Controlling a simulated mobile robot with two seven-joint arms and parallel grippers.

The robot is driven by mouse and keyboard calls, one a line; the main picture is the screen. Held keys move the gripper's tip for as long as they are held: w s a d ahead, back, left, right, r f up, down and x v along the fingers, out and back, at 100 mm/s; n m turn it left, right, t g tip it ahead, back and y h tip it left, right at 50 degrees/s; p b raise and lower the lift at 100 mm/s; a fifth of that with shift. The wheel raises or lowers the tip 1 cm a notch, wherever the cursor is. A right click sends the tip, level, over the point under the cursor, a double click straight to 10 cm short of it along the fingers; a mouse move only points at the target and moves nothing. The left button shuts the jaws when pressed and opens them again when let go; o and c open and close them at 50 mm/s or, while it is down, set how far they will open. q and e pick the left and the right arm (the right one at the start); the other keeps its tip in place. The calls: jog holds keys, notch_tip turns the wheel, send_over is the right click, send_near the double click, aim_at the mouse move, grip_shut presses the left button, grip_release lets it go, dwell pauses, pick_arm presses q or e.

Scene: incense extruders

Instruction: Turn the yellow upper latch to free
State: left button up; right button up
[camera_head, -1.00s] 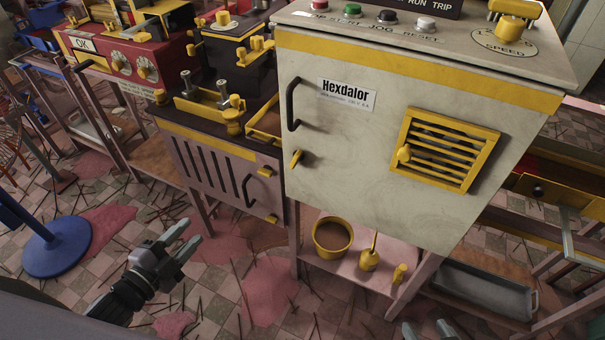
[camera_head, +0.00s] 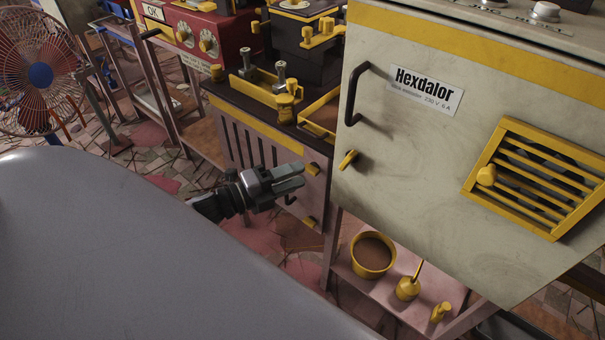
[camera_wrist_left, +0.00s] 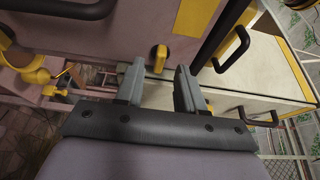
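The slotted pinkish cabinet door (camera_head: 250,145) has a yellow upper latch (camera_head: 313,169) near its right edge and a yellow lower latch (camera_head: 310,223) below. My left gripper (camera_head: 302,177) is open and empty in front of this door, its fingertips overlapping the picture just below the upper latch. In the left wrist view, a yellow latch (camera_wrist_left: 158,57) appears beyond the gap between the open fingers (camera_wrist_left: 158,84); I cannot tell for sure which latch it is. No contact is visible. My right gripper is out of view.
The pale Hexdalor cabinet (camera_head: 420,150) stands close on the right, with a black handle (camera_head: 353,92) and its own yellow latch (camera_head: 347,160). A yellow bowl (camera_head: 372,257) and oil can (camera_head: 408,288) sit on the shelf below. A fan (camera_head: 40,70) stands far left.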

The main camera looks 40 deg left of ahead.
aim_at(311, 170)
pick_arm(q)
jog(key=shift+x, duration=1.15)
jog(key=shift+c, duration=0.3)
grip_shut()
